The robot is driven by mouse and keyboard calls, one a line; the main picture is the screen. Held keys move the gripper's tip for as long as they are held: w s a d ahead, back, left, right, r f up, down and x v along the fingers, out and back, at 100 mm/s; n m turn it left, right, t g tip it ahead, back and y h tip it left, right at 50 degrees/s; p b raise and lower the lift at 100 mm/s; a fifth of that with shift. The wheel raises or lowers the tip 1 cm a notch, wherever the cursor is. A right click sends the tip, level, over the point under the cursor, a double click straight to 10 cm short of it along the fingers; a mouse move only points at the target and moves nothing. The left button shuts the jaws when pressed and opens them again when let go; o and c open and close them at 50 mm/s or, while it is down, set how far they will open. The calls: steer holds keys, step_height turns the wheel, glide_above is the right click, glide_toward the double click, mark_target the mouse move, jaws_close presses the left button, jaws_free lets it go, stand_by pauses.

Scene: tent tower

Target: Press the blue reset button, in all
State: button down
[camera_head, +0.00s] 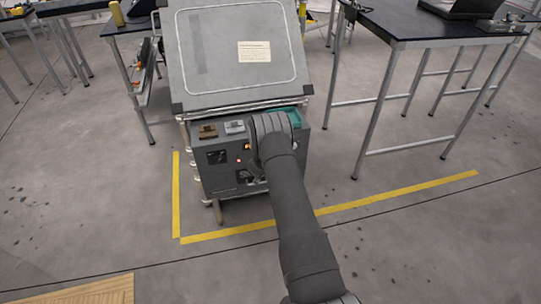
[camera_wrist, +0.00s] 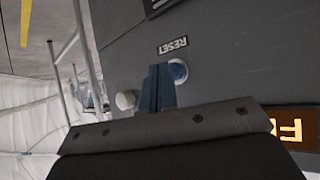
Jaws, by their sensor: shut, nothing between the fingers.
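A white knob (camera_wrist: 126,100) and a lit orange display (camera_wrist: 292,128) flank the fingers. In the head view, a large tilted board (camera_head: 215,75) stands above the panel. Yellow tape (camera_head: 400,194) marks the floor, and a dark table (camera_head: 420,20) stands at right.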

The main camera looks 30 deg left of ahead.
steer(key=shift+w+a, duration=0.3)
steer(key=shift+w, duration=0.05)
stand_by(0.7)
steer(key=shift+s, duration=0.1)
steer(key=shift+s+d, duration=0.55)
steer(key=shift+d, duration=0.05)
steer(key=shift+s+d, duration=1.75)
steer(key=shift+d, duration=0.05)
steer(key=shift+a, duration=0.1)
steer(key=s+d, duration=0.2)
steer(key=d, duration=0.1)
steer(key=shift+s, duration=0.35)
steer(key=shift+w+a, duration=0.1)
steer(key=shift+a, duration=0.05)
